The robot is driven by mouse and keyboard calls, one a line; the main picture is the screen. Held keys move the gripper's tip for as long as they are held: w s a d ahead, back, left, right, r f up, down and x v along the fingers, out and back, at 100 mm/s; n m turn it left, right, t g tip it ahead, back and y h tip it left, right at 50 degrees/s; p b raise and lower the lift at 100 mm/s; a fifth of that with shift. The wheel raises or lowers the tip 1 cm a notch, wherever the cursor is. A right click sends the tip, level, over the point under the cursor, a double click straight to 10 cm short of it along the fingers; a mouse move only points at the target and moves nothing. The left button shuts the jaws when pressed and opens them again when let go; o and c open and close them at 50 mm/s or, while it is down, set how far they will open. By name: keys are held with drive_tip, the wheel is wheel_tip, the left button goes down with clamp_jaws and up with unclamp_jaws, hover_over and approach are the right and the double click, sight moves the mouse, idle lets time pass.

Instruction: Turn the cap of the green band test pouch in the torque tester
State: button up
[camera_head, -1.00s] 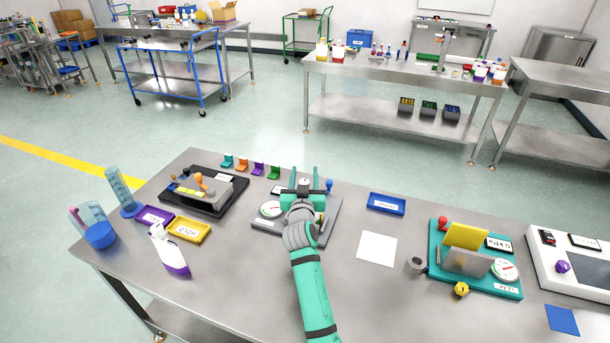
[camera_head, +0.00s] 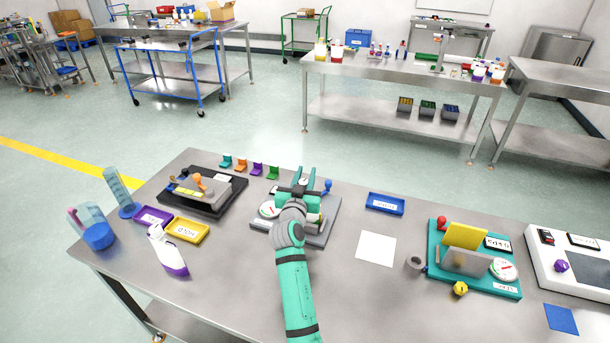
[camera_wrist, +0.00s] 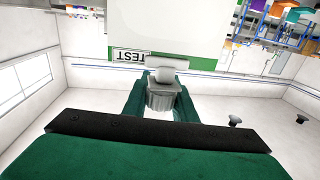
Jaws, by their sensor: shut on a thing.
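The torque tester, a grey-based device (camera_head: 319,238) with a round dial, stands in the middle of the near table. My gripper (camera_head: 306,178) is over it, and its green fingers also show in the wrist view (camera_wrist: 162,94). They are shut on a grey ribbed cap (camera_wrist: 162,99). Just beyond the cap is the white pouch (camera_wrist: 205,35) with a green band and a TEST label (camera_wrist: 130,56). In the head view my gripper and arm hide the cap and most of the pouch.
A black-based fixture (camera_head: 228,203) stands left of the tester, near yellow (camera_head: 205,238) and purple (camera_head: 143,222) trays. A white pouch with a purple base (camera_head: 166,248) stands in front. A blue tray (camera_head: 373,208), white sheet (camera_head: 376,249) and teal device (camera_head: 440,279) are to the right.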

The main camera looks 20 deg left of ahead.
drive_tip(key=shift+s+a, duration=0.1)
drive_tip(key=shift+a, duration=0.05)
drive_tip(key=o, duration=1.1)
drive_tip(key=shift+c, duration=0.2)
drive_tip(key=s+d, duration=0.1)
drive_tip(key=s, duration=0.9)
drive_tip(key=shift+s+d, duration=0.3)
drive_tip(key=shift+d, duration=0.05)
